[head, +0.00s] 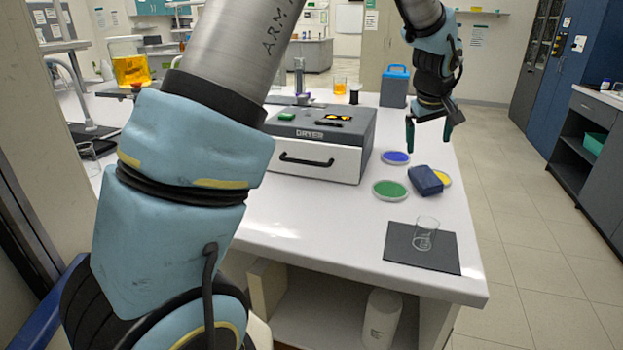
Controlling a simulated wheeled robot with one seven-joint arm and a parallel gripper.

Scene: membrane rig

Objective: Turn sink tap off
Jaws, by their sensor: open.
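I cannot make out a sink or a tap for certain in the head view. A thin grey curved pipe (76,90) stands at the far left, and I cannot tell whether it is a tap. My gripper (430,140) hangs pointing down over the right part of the white bench (300,225). Its two dark fingers are apart with nothing between them. It is to the right of the dryer and above the dishes. My arm crosses the left and middle of the view and hides part of the bench.
A grey dryer (325,155) stands mid-bench. A blue-lidded box (394,88), a blue dish (395,158), a green dish (390,190), a dark blue block (425,181) and a beaker (425,233) on a black mat (400,248) are on the right. The floor (540,230) beyond is clear.

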